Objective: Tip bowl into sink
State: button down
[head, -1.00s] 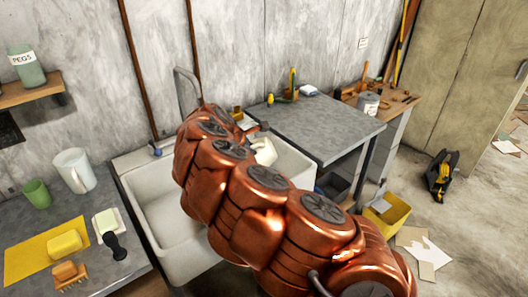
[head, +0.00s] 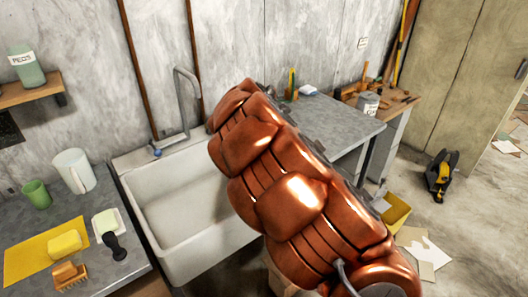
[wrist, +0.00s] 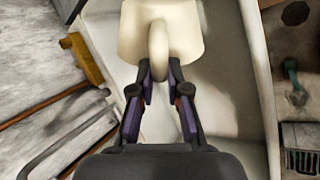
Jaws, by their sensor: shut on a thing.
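My gripper (wrist: 161,84) is shut on the loop handle of a cream vessel (wrist: 185,28), which I take to be the bowl. The top edge of the wrist view cuts it off, so its opening and contents are hidden and I cannot tell its exact tilt. The white sink (head: 138,205) stands against the wall in the head view, its left part empty. In the wrist view the sink wall (wrist: 262,90) runs right of the vessel, which appears above the basin. In the head view my copper arm hides the gripper, the vessel and the sink's right side.
A grey faucet (head: 188,100) rises behind the sink, and its pipe shows at left in the wrist view (wrist: 65,135). The left counter holds a white pitcher (head: 74,170), a green cup (head: 37,193) and a yellow sponge (head: 65,243). A grey table (head: 335,128) stands right.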

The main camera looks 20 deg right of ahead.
jog(key=shift+s+d+f+m+y+b, duration=0.1)
jog(key=shift+f+m+y+b, duration=0.1)
jog(key=shift+f+b, duration=0.2)
jog(key=shift+s+d+f+m+y+b, duration=0.1)
jog(key=shift+f+y+b, duration=0.15)
jog(key=shift+f, duration=0.25)
jog(key=shift+s+d+f+m+t+y+b, duration=0.2)
jog(key=shift+d+f+m+t+y+b, duration=0.15)
jog(key=shift+f+y+b, duration=0.4)
jog(key=shift+s+d+f+m+y+b, duration=0.15)
jog(key=shift+d+f+m+y+b, duration=0.3)
jog(key=shift+y+b, duration=0.4)
jog(key=s+d+m+t+y+b, duration=0.1)
jog(key=d+m+t+y+b, duration=0.1)
jog(key=d+y+b, duration=0.3)
jog(key=s+d+m+t+y+b, duration=0.2)
jog(key=d+m+t+y+b, duration=0.1)
jog(key=d, duration=0.7)
jog(key=shift+s+r+t+y+b, duration=0.25)
jog(key=shift+t+y+b, duration=0.4)
jog(key=shift+y+b, duration=0.75)
